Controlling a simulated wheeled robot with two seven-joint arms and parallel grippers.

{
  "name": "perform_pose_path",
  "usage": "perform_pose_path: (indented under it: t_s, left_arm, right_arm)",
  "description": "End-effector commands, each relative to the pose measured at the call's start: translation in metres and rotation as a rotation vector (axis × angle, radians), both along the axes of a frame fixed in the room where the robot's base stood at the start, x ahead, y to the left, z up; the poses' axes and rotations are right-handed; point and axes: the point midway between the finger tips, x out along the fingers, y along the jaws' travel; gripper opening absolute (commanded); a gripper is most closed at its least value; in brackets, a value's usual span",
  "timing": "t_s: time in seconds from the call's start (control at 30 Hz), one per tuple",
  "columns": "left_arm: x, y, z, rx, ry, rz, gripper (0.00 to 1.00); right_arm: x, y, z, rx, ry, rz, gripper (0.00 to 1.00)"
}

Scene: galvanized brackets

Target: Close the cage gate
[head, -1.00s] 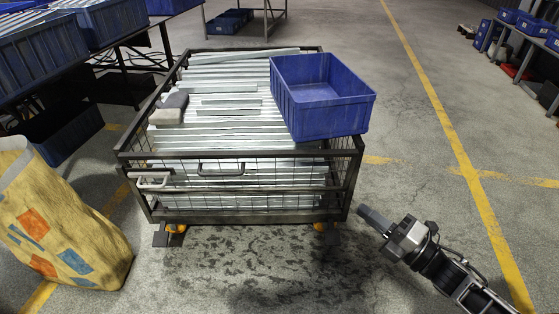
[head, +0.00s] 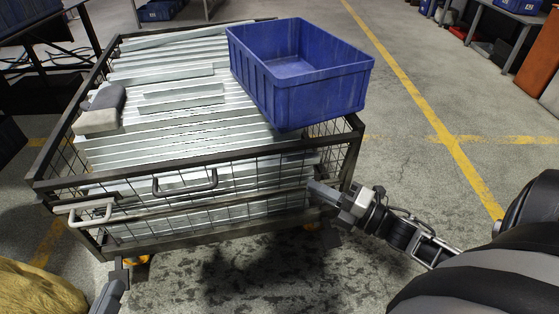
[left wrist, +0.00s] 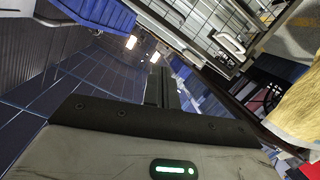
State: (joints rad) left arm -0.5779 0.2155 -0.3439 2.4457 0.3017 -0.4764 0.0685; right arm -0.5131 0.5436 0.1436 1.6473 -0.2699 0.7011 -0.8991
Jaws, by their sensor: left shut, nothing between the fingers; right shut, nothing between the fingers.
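The dark-framed wire cage (head: 52,172) is full of galvanized profiles (head: 185,65). Its mesh front side bears a grey bar handle (head: 185,190) near the middle. A pale handle (head: 90,220) sits at the front left; a pale handle also shows in the left wrist view (left wrist: 230,44). I cannot tell exactly how far the gate stands from its frame. My right gripper (head: 318,190) is shut and empty, overlapping the cage's lower right front in the picture; contact is unclear. My left gripper (head: 115,292) is shut and empty, below the front left corner; it also shows in the left wrist view (left wrist: 160,82).
A blue crate (head: 300,85) rests on the cage's right side. A yellow bag (head: 35,292) stands at the lower left, near my left gripper. The floor right of the cage is clear.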

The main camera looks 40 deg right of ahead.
Motion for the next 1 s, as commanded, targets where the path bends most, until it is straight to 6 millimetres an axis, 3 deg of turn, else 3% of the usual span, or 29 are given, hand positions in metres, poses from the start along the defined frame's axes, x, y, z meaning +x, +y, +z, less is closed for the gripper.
perform_pose_path:
  t_s: [0.37, 0.5, 0.7, 1.0]
  left_arm:
    - [0.001, -0.004, 0.003, -0.097, -0.017, -0.009, 0.0]
    - [0.001, -0.006, 0.004, -0.138, -0.023, -0.014, 0.0]
    - [0.0, -0.007, 0.008, -0.173, -0.026, -0.02, 0.0]
    - [0.0, -0.007, 0.012, -0.183, -0.031, -0.021, 0.0]
  right_arm:
    - [0.073, 0.033, 0.009, -0.001, -0.006, 0.002, 0.0]
    - [0.094, 0.026, 0.012, -0.005, -0.002, 0.0, 0.0]
    - [0.109, 0.021, 0.015, -0.001, 0.001, 0.001, 0.0]
    - [0.111, 0.019, 0.017, 0.0, 0.001, 0.001, 0.0]
